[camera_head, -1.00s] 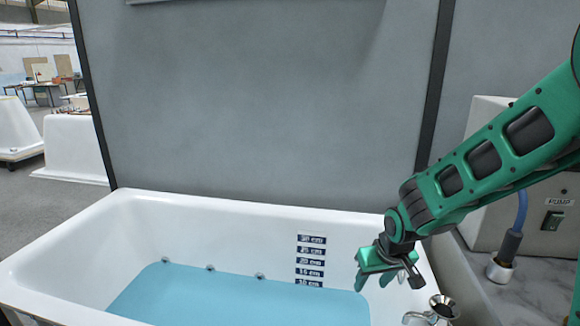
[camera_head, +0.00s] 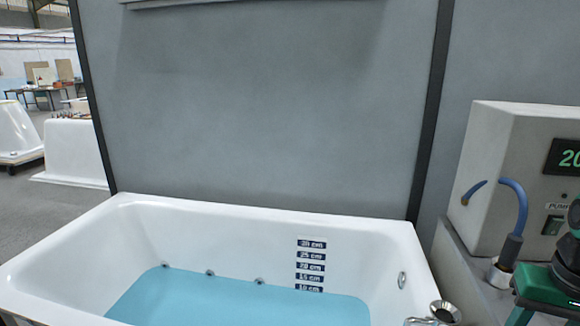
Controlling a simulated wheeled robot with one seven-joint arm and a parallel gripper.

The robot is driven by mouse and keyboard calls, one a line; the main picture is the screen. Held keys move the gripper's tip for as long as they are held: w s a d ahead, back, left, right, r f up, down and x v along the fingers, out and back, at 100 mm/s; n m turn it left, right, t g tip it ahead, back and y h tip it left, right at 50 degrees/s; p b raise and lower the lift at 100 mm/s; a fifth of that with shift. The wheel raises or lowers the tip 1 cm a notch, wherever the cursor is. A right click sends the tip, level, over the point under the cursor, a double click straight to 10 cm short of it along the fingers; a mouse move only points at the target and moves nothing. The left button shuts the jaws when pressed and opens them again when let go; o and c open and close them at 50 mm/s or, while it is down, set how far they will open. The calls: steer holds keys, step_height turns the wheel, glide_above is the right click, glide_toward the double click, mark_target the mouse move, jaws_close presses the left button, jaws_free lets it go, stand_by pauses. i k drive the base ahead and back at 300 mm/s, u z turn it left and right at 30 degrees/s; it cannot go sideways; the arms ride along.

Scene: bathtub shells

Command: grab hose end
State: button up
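My green and black arm end with my gripper (camera_head: 525,312) is at the lower right edge, just right of and below the holder in the picture. It looks apart from the hose end. Its fingers are cut off or too unclear to tell their opening.
The pump box (camera_head: 495,165) with a lit display and switch stands behind the hose. The white bathtub (camera_head: 200,215), part filled with blue water, takes up the lower left, with a depth scale (camera_head: 310,265) and metal fitting (camera_head: 436,312). A grey wall panel (camera_head: 270,110) stands behind.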

mark_target(514, 241)
steer(key=u, duration=0.2)
steer(key=k, duration=1.75)
steer(key=z, duration=0.6)
steer(key=i, duration=1)
steer(key=u, duration=0.05)
